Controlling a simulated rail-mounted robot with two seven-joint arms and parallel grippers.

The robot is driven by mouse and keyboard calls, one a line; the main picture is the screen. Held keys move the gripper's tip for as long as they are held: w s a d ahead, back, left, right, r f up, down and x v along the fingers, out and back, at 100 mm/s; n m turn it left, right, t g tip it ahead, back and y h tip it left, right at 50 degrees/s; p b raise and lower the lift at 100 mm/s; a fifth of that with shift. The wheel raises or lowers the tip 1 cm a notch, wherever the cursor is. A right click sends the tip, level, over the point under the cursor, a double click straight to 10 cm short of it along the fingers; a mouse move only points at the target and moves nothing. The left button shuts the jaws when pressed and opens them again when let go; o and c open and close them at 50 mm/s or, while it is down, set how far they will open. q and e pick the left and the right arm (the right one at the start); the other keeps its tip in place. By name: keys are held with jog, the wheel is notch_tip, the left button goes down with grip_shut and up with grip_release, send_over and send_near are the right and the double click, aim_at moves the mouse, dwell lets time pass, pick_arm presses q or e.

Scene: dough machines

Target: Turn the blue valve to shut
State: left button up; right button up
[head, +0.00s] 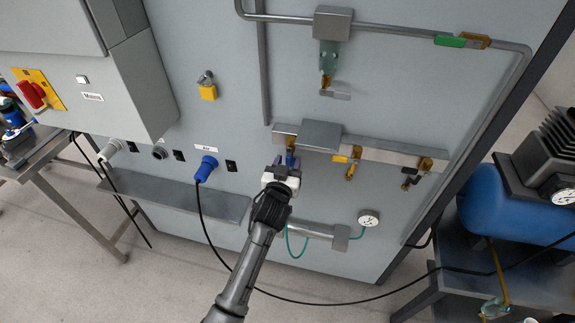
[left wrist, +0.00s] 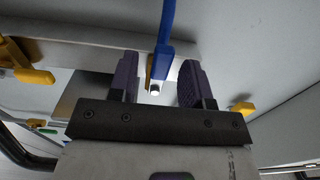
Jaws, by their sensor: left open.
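The blue valve (head: 290,158) sits on the metal manifold bar (head: 398,157) on the grey panel, left of a yellow valve. My left gripper (head: 281,166) is at it, with its jaws open. In the left wrist view the blue handle (left wrist: 167,28) stands lengthwise from the top of the picture. Its lower end and the brass and silver valve stem lie between the two purple fingers of my left gripper (left wrist: 158,82), with a visible gap on both sides. The valve is partly hidden by the gripper in the head view. My right gripper is not in view.
A yellow valve (head: 352,162) and a dark-handled valve (head: 411,181) are to the right on the same bar. A blue plug (head: 206,168) with a black cable is to the left. A gauge (head: 369,218) and a metal shelf (head: 180,196) are lower down.

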pick_arm(q)
jog(key=shift+c, duration=0.3)
grip_shut()
dwell(0.3)
jog(key=a+r+m+p, duration=0.1)
jog(key=m+p, duration=0.1)
jog(key=m, duration=0.2)
jog(key=a+m+p, duration=0.1)
jog(key=m+p, duration=0.2)
jog(key=m, duration=0.1)
jog(key=w+a+r+m+p, duration=0.1)
jog(key=m+p, duration=0.1)
jog(key=m, duration=0.3)
jog(key=shift+a+r+p, duration=0.25)
jog(key=shift+r+p, duration=0.05)
jog(key=shift+p, duration=0.1)
jog(key=shift+a+r+m+p, duration=0.1)
jog(key=shift+r+m+p, duration=0.15)
jog(key=shift+m, duration=0.5)
jog(key=shift+r+m+p, duration=0.15)
jog(key=shift+m+p, duration=0.25)
jog(key=shift+m, duration=0.4)
jog(key=shift+a+r+m+p, duration=0.1)
jog(key=shift+r+m+p, duration=0.15)
jog(key=shift+m, duration=0.8)
